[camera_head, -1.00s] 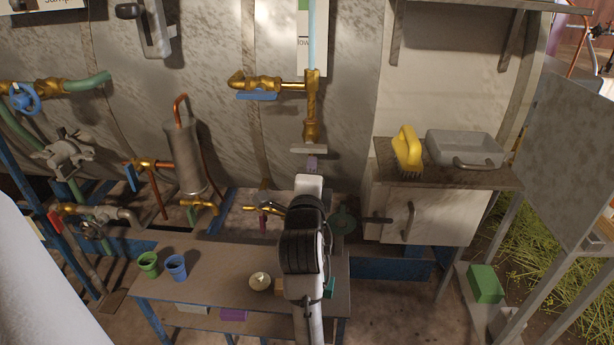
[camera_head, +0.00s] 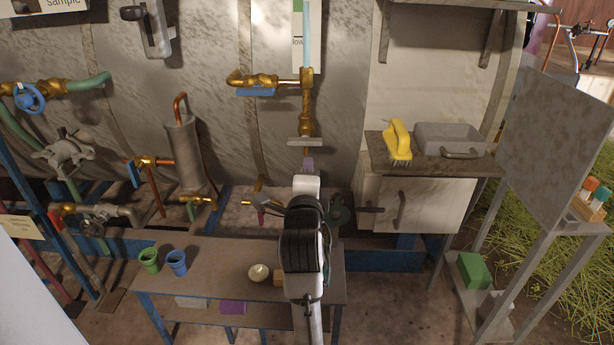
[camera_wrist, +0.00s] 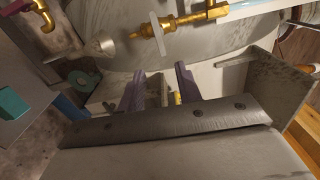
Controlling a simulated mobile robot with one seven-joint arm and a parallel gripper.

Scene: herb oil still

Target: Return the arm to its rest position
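My gripper (camera_head: 308,166) is at the end of my raised arm, in the middle of the head view, in front of the large metal tank (camera_head: 340,120). In the wrist view my gripper (camera_wrist: 160,86) shows two purple fingers set apart, with nothing held between them. The fingertips point toward the tank side, near the brass pipe with its pale disc (camera_head: 305,141). My arm hides part of the low table.
The low table (camera_head: 215,262) carries a green cup (camera_head: 149,260), a blue cup (camera_head: 177,262) and a small bowl (camera_head: 258,273). A cabinet (camera_head: 430,205) at right bears a yellow brush (camera_head: 397,141) and a grey tray (camera_head: 450,138). Brass valves and pipes line the left.

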